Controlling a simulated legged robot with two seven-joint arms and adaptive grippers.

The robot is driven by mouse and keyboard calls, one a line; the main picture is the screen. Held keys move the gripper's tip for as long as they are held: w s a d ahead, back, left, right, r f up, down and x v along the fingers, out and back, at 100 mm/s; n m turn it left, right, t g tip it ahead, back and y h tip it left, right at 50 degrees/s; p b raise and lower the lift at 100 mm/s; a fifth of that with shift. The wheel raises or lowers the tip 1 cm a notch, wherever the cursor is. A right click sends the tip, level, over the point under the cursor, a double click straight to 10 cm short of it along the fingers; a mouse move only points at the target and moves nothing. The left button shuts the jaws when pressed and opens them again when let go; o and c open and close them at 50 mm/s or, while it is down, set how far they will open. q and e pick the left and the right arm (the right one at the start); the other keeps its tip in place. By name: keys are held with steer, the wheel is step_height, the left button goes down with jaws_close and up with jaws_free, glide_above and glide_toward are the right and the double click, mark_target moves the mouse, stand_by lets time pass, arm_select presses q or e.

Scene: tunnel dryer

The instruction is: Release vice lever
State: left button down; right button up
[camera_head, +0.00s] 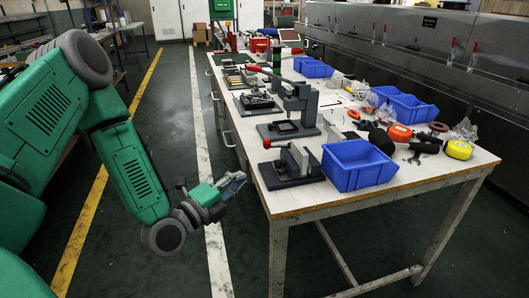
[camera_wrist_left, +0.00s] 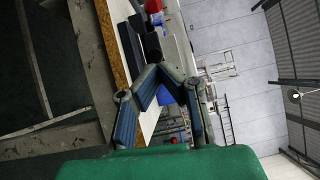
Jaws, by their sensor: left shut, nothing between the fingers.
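The nearest vice (camera_head: 297,163), dark grey on a flat base, stands at the table's near left corner in the head view. Its lever has a red knob (camera_head: 267,143) pointing left. My left gripper (camera_head: 238,182) is shut and empty, off the table's left edge, to the left of the vice and apart from it. In the left wrist view, my gripper's fingers show in front, and dark grey vice parts (camera_wrist_left: 152,46) and a red knob (camera_wrist_left: 153,6) lie beyond them. My right gripper is not in view.
The white-topped table (camera_head: 300,208) holds more dark fixtures (camera_head: 292,110) farther back. A blue bin (camera_head: 355,172) stands right of the vice. Orange and yellow tape measures (camera_head: 459,149) and loose tools lie on the right. The floor left of the table is clear.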

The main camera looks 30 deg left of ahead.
mark_target(264, 165)
arm_select(q)
steer(key=w, duration=0.3)
steer(key=w+b, duration=0.1)
steer(key=w, duration=0.3)
steer(key=w+d+b, duration=0.1)
steer(key=w, duration=0.2)
steer(key=shift+w+r, duration=0.15)
steer(key=shift+r, duration=0.05)
steer(key=shift+w+a+r+b, duration=0.15)
steer(key=shift+w+a+b, duration=0.15)
steer(key=shift+w+a, duration=1)
steer(key=shift+w, duration=0.1)
